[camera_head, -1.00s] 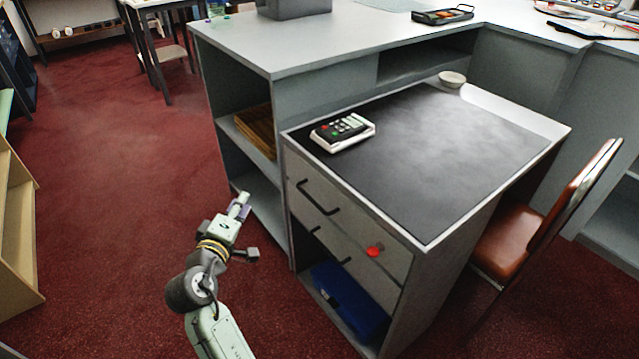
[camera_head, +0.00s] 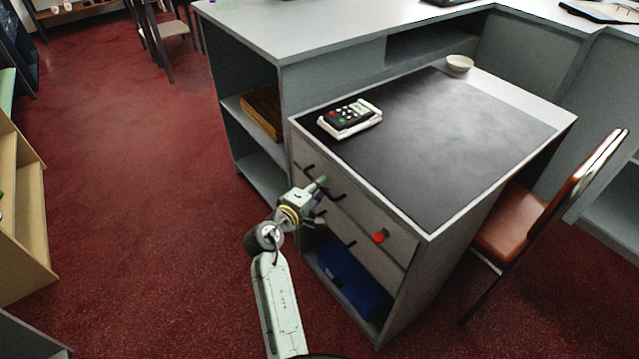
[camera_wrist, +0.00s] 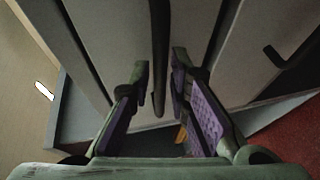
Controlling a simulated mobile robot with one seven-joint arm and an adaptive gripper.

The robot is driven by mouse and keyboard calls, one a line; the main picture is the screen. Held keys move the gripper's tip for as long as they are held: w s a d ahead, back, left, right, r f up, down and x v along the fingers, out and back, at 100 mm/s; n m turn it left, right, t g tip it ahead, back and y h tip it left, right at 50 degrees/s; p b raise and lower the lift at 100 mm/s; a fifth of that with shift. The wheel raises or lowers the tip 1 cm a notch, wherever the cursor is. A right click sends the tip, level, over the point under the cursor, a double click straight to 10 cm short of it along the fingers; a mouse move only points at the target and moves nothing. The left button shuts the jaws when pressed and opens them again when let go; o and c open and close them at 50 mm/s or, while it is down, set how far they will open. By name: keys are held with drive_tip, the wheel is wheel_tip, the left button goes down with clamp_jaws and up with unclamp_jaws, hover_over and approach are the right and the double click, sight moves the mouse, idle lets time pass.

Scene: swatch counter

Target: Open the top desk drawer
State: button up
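The top desk drawer (camera_head: 362,208) is the upper grey front under the desktop and sits flush with the desk. Its dark bar handle (camera_head: 337,196) is partly covered by my gripper (camera_head: 318,184). In the wrist view the handle (camera_wrist: 158,50) runs down from the top edge and its end lies between the two fingers of my gripper (camera_wrist: 161,88). The fingers, with purple pads, are apart, with a gap on each side of the bar. I cannot tell whether either finger touches it.
A lower drawer with its own handle (camera_head: 338,236) sits below, over an open shelf with a blue box (camera_head: 352,280). A red knob (camera_head: 379,237) is on the drawer front. A card terminal (camera_head: 349,118) lies on the desktop. A brown chair (camera_head: 530,215) stands right. Carpet is free at left.

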drive_tip(key=shift+w+d, duration=0.1)
drive_tip(key=shift+w, duration=0.1)
clamp_jaws()
idle(0.6)
